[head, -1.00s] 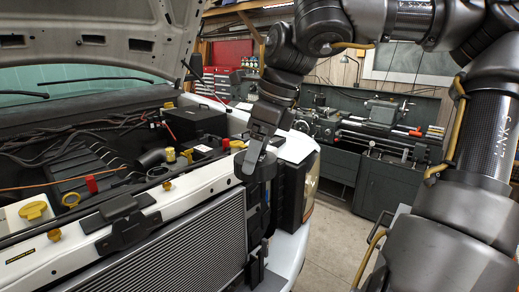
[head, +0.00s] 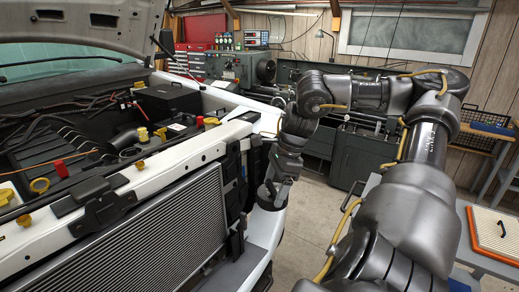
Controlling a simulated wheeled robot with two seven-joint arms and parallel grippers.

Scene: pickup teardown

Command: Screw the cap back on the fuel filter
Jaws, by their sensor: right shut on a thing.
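My right gripper (head: 277,182) hangs down in front of the truck's front right corner, outside the engine bay. It is shut on a dark grey round thing (head: 270,198), which looks like the cap; its details are too small and dark to read. The fuel filter cannot be told for certain among the engine bay parts. A small upright part with a yellow top (head: 142,135) stands beside a black hose in the bay. My left gripper is not in view.
The radiator (head: 160,240) and white front crossmember (head: 150,177) lie left of my right arm. The raised hood (head: 90,18) covers the upper left. A table with a framed orange-edged air filter (head: 494,232) is at the right. A lathe and red tool chest stand behind.

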